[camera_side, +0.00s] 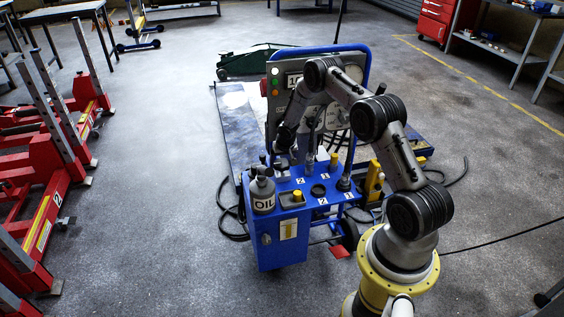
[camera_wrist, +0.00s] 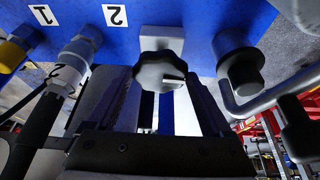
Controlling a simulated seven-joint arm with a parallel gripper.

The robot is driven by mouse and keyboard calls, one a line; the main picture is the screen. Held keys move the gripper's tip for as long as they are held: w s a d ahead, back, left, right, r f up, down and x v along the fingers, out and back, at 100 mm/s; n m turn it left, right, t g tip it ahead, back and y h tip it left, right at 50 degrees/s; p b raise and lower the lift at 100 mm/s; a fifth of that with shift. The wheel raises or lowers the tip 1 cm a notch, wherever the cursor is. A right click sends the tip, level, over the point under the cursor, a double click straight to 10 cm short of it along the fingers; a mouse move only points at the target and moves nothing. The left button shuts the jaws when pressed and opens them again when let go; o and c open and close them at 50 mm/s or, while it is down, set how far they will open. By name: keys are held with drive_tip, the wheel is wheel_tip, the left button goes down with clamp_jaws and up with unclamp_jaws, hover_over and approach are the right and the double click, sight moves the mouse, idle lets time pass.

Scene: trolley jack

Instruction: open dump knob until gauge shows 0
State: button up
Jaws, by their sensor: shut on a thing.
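In the side view my gripper end is over the blue cart (camera_side: 280,240), and the knob cannot be made out there. The grey gauge panel (camera_side: 275,112) stands at the back of the cart. My arm covers much of it, and the gauge reading cannot be read.
An oil bottle (camera_side: 262,192) stands on the cart's left front corner. Hose fittings (camera_wrist: 80,45) and a black round fitting (camera_wrist: 240,70) flank the knob closely. Red lifting equipment (camera_side: 45,190) stands at left; the floor between is open.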

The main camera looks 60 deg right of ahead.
drive_tip(key=shift+s+n, duration=0.1)
drive_tip(key=shift+n, duration=0.7)
drive_tip(key=o, duration=1.1)
drive_tip(key=shift+o, duration=0.2)
drive_tip(key=v, duration=1.3)
drive_tip(key=shift+s+r, duration=0.35)
drive_tip(key=shift+s, duration=0.05)
